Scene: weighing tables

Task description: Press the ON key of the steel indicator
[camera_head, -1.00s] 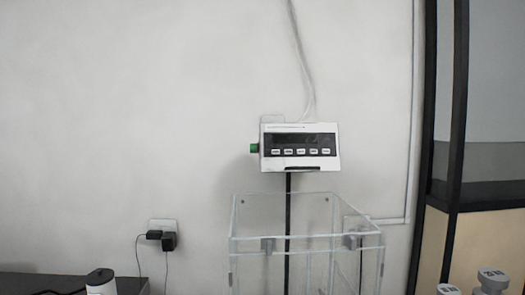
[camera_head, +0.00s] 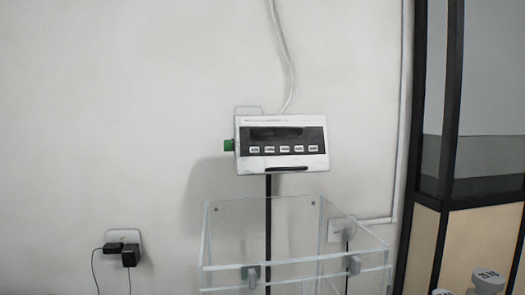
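The steel indicator (camera_head: 282,166) is a pale box on a thin black pole (camera_head: 268,230), in front of the white wall. Its dark display (camera_head: 276,133) is unlit. Below the display is a row of several small white keys (camera_head: 284,149); their labels are too small to read, so I cannot tell which is ON. A green part (camera_head: 229,145) sticks out on its left side. My gripper is not in view.
A clear box with open-looking top (camera_head: 230,218) stands below the indicator. A wall socket with black plugs (camera_head: 123,248) is at lower left. A dark-framed partition (camera_head: 447,110) stands at right. Grey weights (camera_head: 487,281) show at lower right. A cable (camera_head: 286,60) hangs above the indicator.

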